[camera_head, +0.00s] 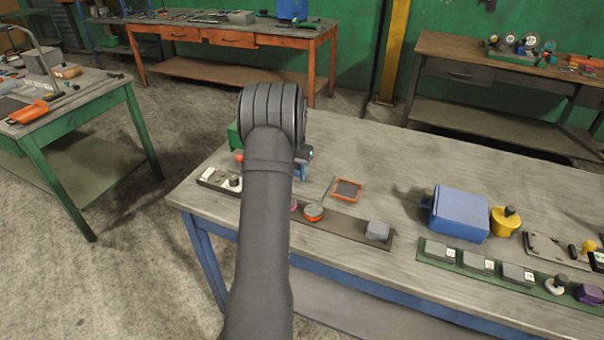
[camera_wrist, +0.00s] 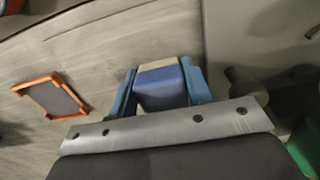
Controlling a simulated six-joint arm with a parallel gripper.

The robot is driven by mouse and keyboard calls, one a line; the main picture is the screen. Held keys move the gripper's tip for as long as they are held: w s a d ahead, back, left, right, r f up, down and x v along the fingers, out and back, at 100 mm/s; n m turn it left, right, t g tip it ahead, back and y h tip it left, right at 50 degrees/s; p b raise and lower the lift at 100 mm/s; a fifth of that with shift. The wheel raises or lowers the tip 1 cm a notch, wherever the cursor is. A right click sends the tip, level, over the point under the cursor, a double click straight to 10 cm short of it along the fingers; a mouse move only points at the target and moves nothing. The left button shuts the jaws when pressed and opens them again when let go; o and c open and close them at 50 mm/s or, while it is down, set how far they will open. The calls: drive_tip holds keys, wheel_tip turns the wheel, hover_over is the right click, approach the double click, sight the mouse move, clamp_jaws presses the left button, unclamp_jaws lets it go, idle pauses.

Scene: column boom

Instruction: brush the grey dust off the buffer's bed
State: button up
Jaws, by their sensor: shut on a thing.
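My gripper (camera_wrist: 160,77) has two blue fingers in the wrist view, shut on a blue block with a pale far edge (camera_wrist: 162,92), which may be the brush. In the head view my gripper (camera_head: 301,170) is mostly hidden behind my arm, above the left part of the workbench. A small orange-framed tray with a dark grey inside (camera_head: 348,190) lies to its right; it also shows at the left of the wrist view (camera_wrist: 52,97). I cannot tell whether it is the buffer's bed. No separate grey dust can be made out. A green thing (camera_head: 233,135) is partly hidden behind my arm.
On the workbench (camera_head: 400,165), a brown strip (camera_head: 345,225) carries an orange-rimmed round piece (camera_head: 313,212) and a grey block (camera_head: 377,230). A blue box (camera_head: 459,214) and a yellow pot (camera_head: 505,221) stand further right. The bench behind the orange tray is bare.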

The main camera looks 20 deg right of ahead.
sight(319, 187)
drive_tip(key=shift+w+a, duration=0.3)
drive_tip(key=shift+a, duration=0.05)
drive_tip(key=shift+s+d, duration=3.45)
drive_tip(key=shift+s, duration=0.15)
drive_tip(key=shift+w+a, duration=0.35)
drive_tip(key=shift+a, duration=0.25)
drive_tip(key=shift+w+a, duration=0.35)
drive_tip(key=shift+a, duration=0.2)
drive_tip(key=shift+w+a, duration=2.65)
drive_tip(key=shift+s+d, duration=3.45)
drive_tip(key=shift+s+d+r, duration=0.1)
wheel_tip(319, 187, up, 8)
